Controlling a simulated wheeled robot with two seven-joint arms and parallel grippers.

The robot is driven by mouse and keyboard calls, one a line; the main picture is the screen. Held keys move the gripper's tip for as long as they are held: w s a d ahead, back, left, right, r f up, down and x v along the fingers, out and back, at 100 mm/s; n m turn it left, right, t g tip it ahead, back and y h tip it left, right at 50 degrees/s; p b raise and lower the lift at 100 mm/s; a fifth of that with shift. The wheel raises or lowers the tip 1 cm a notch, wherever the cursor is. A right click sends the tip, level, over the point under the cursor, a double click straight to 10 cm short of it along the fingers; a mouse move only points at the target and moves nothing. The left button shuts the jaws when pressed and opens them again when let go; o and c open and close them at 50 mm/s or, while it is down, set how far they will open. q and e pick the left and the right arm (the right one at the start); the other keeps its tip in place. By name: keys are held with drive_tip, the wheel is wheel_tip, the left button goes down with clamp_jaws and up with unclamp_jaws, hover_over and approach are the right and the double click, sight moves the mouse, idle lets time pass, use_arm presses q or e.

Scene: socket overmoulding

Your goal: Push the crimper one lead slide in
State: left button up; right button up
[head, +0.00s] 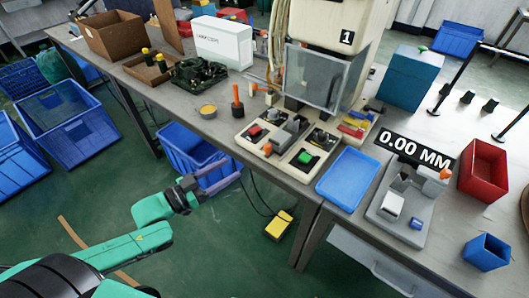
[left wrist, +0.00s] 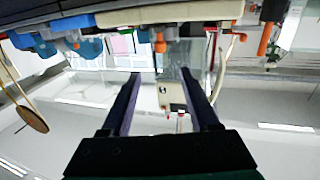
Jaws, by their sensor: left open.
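Crimper one (head: 325,35) is a tall cream machine marked "1", with a clear guard in front, at the back of the bench. At its foot are two cream base plates with grey slide blocks. One plate has a red button (head: 255,131) and the other a green button (head: 305,157). An orange knob (head: 267,149) sits at the front. I cannot tell for certain which part is the lead slide. My left gripper (head: 233,169) is open and empty, in front of the bench edge and apart from the crimper. Its two fingers also show in the left wrist view (left wrist: 161,73).
A blue tray (head: 346,179) lies right of the plates, beside a grey gauge reading "0.00 MM" (head: 413,150). A blue crate (head: 190,143) stands under the bench behind my gripper. A yellow foot pedal (head: 279,225) is on the floor. An orange-handled tool (head: 237,102) stands left of the plates.

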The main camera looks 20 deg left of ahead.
use_arm(q)
drive_tip(key=b+x, duration=0.1)
drive_tip(key=x, duration=1.1)
drive_tip(key=shift+w+d, duration=0.15)
drive_tip(key=shift+w, duration=0.15)
clamp_jaws()
idle(0.6)
